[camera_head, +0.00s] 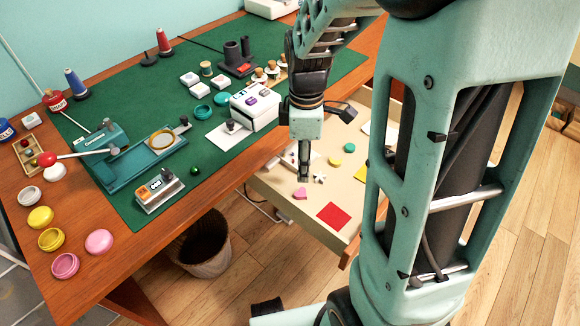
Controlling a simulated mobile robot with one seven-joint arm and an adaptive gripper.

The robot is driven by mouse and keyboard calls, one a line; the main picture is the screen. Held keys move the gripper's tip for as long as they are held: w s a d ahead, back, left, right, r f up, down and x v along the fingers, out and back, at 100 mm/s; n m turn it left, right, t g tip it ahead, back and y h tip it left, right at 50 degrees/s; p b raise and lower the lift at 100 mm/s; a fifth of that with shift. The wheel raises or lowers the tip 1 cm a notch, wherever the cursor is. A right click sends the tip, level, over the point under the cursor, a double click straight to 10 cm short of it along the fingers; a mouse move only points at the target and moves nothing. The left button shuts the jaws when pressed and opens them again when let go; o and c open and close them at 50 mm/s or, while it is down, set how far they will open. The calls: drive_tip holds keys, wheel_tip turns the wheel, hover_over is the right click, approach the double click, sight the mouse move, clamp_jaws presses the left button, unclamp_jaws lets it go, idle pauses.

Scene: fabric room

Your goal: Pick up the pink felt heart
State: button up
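The pink felt heart (300,193) lies flat in the open, pale drawer (284,208) below the desk's right end. My gripper (304,177) points down over the drawer, with its tips just above the heart in the picture. I cannot judge the exact height gap. The fingers show as one narrow dark shape, so whether they are open or shut is unclear. The heart appears apart from the gripper.
A red felt square (333,215), a white flower shape (319,178), a green disc (335,161) and a yellow piece (361,173) lie near the heart. The desk (215,175) with crowded tools borders the drawer. A wicker basket (205,258) stands below.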

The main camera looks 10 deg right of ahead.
sight(301, 192)
drive_tip(key=shift+n, duration=0.3)
wheel_tip(301, 192, down, 11)
drive_tip(key=b, duration=0.3)
drive_tip(key=shift+b, duration=0.35)
drive_tip(key=c, duration=0.8)
drive_tip(key=shift+o, duration=0.2)
